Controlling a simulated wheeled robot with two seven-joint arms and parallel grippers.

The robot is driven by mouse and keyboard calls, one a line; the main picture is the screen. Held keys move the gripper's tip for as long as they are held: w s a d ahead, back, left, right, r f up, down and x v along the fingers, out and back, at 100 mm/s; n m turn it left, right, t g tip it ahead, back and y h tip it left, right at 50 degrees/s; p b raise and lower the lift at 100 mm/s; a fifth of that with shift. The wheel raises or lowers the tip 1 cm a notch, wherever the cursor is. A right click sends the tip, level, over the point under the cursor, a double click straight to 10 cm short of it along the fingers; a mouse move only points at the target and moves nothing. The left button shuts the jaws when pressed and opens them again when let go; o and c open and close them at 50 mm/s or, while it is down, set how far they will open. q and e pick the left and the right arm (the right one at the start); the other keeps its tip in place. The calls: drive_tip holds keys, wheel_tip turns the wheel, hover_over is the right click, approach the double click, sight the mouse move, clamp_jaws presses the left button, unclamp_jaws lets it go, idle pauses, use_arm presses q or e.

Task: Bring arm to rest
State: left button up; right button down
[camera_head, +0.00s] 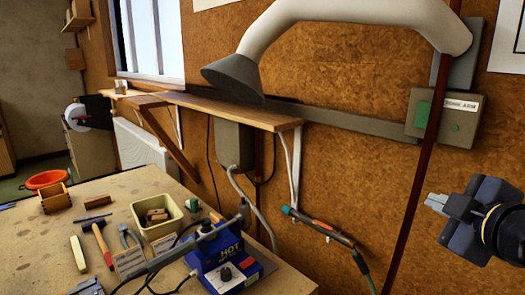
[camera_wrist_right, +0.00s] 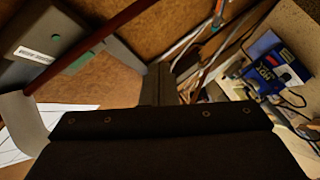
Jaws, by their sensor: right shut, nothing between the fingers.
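My right gripper (camera_head: 437,201) is at the right side of the head view, in front of the brown wall board and apart from it. Its light grey fingers point left and are shut with nothing between them. In the right wrist view my dark gripper (camera_wrist_right: 158,85) fills the lower middle and its fingers look empty. The pale extraction arm (camera_head: 345,14) curves across the top of the head view, its dark hood (camera_head: 232,78) hanging over the wall shelf (camera_head: 220,108). My left gripper is not in view.
A grey-green switch box (camera_head: 446,118) labelled as an arm control is on the wall above my right gripper; a dark red pole (camera_head: 408,180) stands left of it. The workbench (camera_head: 35,240) carries a blue soldering station (camera_head: 225,265), a cream tub (camera_head: 157,214) and hand tools.

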drive_tip(key=s+a+f+m+g+y, duration=0.1)
drive_tip(key=s+a+f+m+g, duration=0.2)
drive_tip(key=f, duration=0.6)
drive_tip(key=s+a+f+m+g+y, duration=0.1)
drive_tip(key=s+a+f+m+g, duration=0.2)
drive_tip(key=s+f+m, duration=0.3)
drive_tip(key=s+a+f+m+g+y, duration=0.2)
drive_tip(key=s+f, duration=0.4)
drive_tip(key=f, duration=0.6)
drive_tip(key=shift+s+a+f+m+g, duration=0.35)
drive_tip(key=shift+a+m, duration=0.55)
drive_tip(key=shift+m, duration=0.3)
drive_tip(key=shift+w, duration=0.1)
